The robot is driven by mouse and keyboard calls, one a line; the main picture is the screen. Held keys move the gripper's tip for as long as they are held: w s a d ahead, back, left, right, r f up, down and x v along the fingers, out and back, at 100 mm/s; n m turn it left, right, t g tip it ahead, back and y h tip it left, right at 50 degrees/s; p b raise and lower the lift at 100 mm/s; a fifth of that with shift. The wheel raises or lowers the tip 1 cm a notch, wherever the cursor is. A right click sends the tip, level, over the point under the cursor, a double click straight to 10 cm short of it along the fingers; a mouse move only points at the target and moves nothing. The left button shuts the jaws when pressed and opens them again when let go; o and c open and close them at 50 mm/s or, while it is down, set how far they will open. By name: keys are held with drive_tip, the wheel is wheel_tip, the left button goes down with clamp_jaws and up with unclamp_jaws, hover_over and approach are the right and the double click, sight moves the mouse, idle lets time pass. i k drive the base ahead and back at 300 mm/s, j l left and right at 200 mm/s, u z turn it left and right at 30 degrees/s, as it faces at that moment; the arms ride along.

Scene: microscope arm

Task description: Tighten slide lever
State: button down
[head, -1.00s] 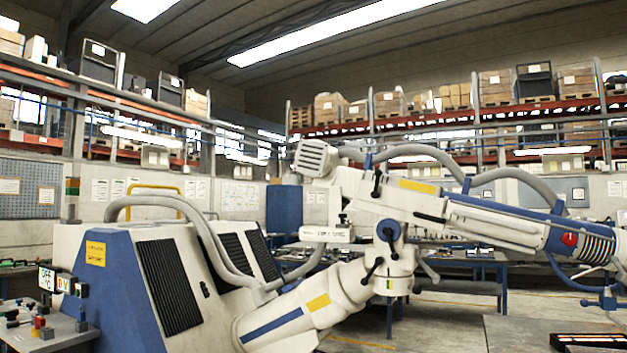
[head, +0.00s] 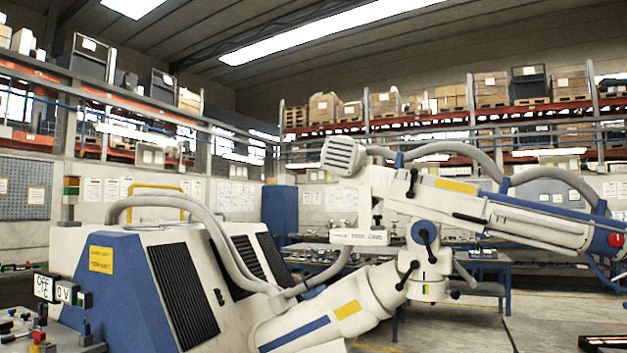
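The large white and blue microscope arm (head: 530,222) reaches to the right from a low jointed tube (head: 325,322) on a blue and white base cabinet (head: 110,290). Several black levers show around its middle joint: one on the upper side (head: 412,183), one lying along the arm (head: 468,218), one on the blue round knob (head: 427,240) and one on the lower joint (head: 407,275). I cannot tell which is the slide lever or how tight any of them is. My gripper is not in view, and nothing is seen touching the levers.
A small bench (head: 50,343) with knobs and OFF signs (head: 44,287) stands at the lower left. Workbenches (head: 484,268) stand behind the arm. Loaded shelves (head: 440,120) line the back. Open floor (head: 545,320) shows at the lower right.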

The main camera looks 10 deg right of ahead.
sight(410, 194)
drive_tip(key=i+j, duration=0.1)
drive_tip(key=i, duration=0.4)
drive_tip(key=i+j, duration=0.15)
drive_tip(key=i, duration=0.35)
